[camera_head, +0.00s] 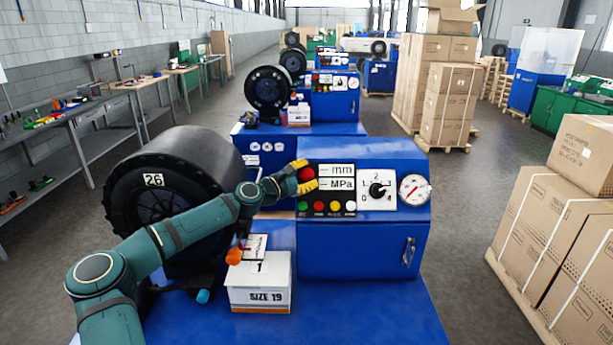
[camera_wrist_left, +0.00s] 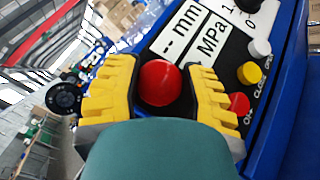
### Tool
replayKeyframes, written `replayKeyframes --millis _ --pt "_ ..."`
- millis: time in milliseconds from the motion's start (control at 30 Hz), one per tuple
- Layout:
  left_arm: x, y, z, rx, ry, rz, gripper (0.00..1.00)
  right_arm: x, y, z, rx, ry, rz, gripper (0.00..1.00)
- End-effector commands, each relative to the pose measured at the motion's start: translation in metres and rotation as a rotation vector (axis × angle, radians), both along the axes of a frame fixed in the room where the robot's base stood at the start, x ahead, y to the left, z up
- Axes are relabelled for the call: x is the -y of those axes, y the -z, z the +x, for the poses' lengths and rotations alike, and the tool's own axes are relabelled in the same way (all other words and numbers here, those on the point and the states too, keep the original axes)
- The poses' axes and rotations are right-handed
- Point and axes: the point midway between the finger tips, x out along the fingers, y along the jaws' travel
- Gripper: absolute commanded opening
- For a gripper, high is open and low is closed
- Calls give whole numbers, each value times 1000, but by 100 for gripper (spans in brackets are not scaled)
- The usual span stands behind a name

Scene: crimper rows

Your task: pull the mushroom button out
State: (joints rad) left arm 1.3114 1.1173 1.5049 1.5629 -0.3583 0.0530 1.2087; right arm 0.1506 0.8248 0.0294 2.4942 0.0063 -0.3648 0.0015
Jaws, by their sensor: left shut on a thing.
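The red mushroom button (camera_head: 306,174) is on the black control panel of the blue crimper, at the panel's upper left beside the mm and MPa displays. In the left wrist view the round red button (camera_wrist_left: 160,82) sits between the two yellow ribbed fingers. My left gripper (camera_head: 304,178) reaches the panel from the left and is shut on the button, with one finger on each side of it (camera_wrist_left: 160,88). The button's stem and base are hidden. My right gripper is not in view.
Small green, red, yellow and white buttons (camera_head: 335,206) line the panel below the displays. A selector knob (camera_head: 377,190) and a gauge (camera_head: 415,189) are to the right. A SIZE 19 box (camera_head: 260,296) stands on the blue base below my left arm.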

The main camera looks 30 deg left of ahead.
Motion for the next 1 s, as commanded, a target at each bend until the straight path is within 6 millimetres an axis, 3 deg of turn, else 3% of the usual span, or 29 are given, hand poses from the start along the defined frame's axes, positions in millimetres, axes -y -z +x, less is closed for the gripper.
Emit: replayKeyframes --millis 33,100,567,1000 --pt "2 -2 0 2 5 0 51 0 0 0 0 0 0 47" --pt "2 -2 0 3 4 0 75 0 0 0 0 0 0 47" --pt "-3 0 -9 0 0 0 75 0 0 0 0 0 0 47" --pt "-24 0 -87 1 1 0 75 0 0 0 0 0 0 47"
